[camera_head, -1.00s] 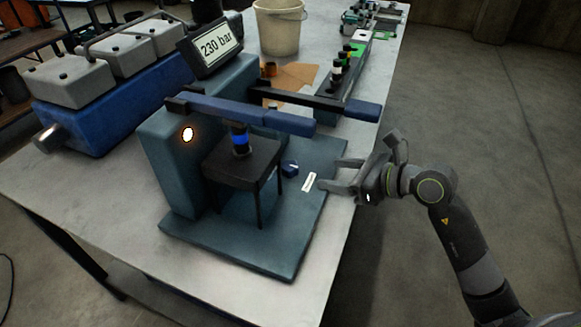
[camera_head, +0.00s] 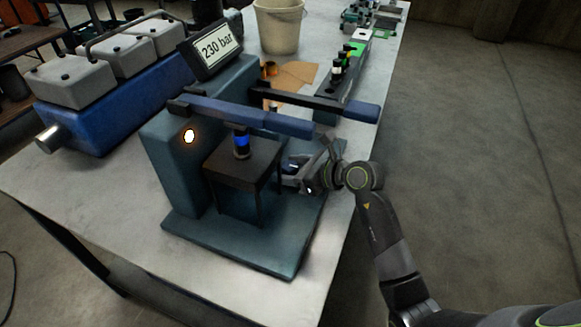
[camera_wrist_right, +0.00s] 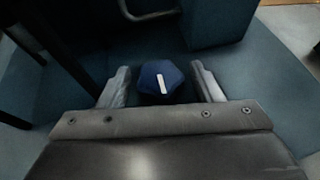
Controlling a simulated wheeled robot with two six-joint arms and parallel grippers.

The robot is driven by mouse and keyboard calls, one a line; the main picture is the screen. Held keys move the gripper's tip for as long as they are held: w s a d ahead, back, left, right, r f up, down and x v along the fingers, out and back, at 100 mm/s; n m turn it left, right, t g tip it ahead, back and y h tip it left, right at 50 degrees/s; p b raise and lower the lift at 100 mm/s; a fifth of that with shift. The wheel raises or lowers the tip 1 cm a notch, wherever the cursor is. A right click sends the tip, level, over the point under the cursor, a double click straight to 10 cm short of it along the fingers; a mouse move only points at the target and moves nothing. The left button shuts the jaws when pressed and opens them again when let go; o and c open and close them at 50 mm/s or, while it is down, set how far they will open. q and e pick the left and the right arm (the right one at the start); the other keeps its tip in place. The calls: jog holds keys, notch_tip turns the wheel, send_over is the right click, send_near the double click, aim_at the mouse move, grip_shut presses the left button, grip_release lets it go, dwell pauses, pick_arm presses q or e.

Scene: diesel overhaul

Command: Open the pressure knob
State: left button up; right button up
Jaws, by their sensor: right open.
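The pressure knob (camera_wrist_right: 161,82) is a dark blue faceted knob with a white line on top. In the right wrist view it sits between the two fingers of my right gripper (camera_wrist_right: 163,88), which is open with a small gap visible on each side. In the head view my right gripper (camera_head: 294,178) reaches in from the right over the base plate, beside the small black table of the test stand, and hides the knob. The stand's display (camera_head: 214,46) reads 230 bar. My left gripper is not in view.
The teal test stand (camera_head: 175,165) has a blue-handled lever (camera_head: 245,112) above the black table (camera_head: 243,165), which holds a blue-banded injector (camera_head: 241,143). A second lever (camera_head: 330,104) extends behind. A blue engine block (camera_head: 115,110) stands left, a bucket (camera_head: 279,28) at the back.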

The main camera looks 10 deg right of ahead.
jog(key=shift+c, duration=0.5)
